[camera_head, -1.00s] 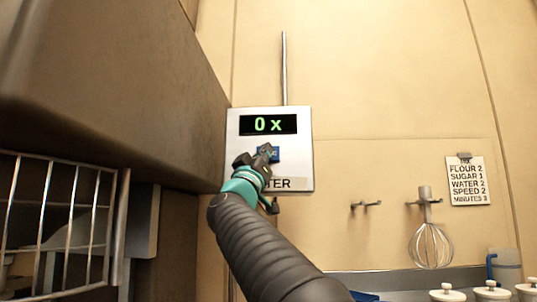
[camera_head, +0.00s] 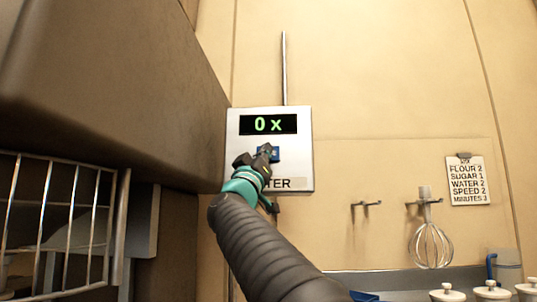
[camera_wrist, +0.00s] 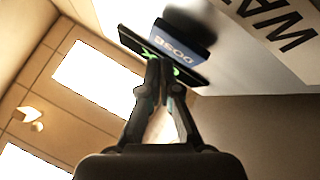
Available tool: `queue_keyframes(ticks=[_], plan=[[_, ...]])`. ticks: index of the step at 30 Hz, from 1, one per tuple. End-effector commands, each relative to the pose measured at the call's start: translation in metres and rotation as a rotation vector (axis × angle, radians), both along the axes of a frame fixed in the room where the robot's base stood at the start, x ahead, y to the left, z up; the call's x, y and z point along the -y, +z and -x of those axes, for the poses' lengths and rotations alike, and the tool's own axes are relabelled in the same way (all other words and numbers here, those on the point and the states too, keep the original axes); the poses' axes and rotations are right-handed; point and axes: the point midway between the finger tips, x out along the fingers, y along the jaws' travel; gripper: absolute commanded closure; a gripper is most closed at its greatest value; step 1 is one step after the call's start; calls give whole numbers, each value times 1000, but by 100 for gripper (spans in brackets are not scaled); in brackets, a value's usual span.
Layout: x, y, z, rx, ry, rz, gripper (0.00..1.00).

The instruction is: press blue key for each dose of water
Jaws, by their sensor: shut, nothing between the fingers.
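The water panel (camera_head: 300,160) is a white box on the wall, with a dark display (camera_head: 268,124) reading "0 x" in green. The blue key (camera_head: 276,154) sits below the display, partly hidden by my gripper (camera_head: 265,150). The key also shows in the wrist view (camera_wrist: 178,42), marked "DOSE". My gripper is shut and empty, its fingertips in front of the key. In the wrist view the fingertips (camera_wrist: 166,62) appear just short of the key's edge. I cannot tell whether they touch it.
A recipe card (camera_head: 467,180) on the right wall reads flour 2, sugar 1, water 2, speed 2, minutes 3. A whisk (camera_head: 430,245) hangs below left of it. A wire rack (camera_head: 70,220) and a large brown cabinet (camera_head: 110,80) stand on the left.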

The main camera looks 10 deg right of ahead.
Motion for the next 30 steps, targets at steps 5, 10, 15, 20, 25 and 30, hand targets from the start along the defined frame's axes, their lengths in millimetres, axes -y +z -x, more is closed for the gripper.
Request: queue_keyframes(ticks=[5, 10, 15, 20, 25, 30], plan=[[2, 0, -5, 0, 0, 0, 100], [2, 0, -6, 0, 0, 0, 100], [2, 0, -6, 0, 0, 0, 100], [2, 0, -7, 0, 0, 0, 100], [3, 0, -8, 0, 0, 0, 100], [3, 0, -10, 0, -1, 1, 100]])
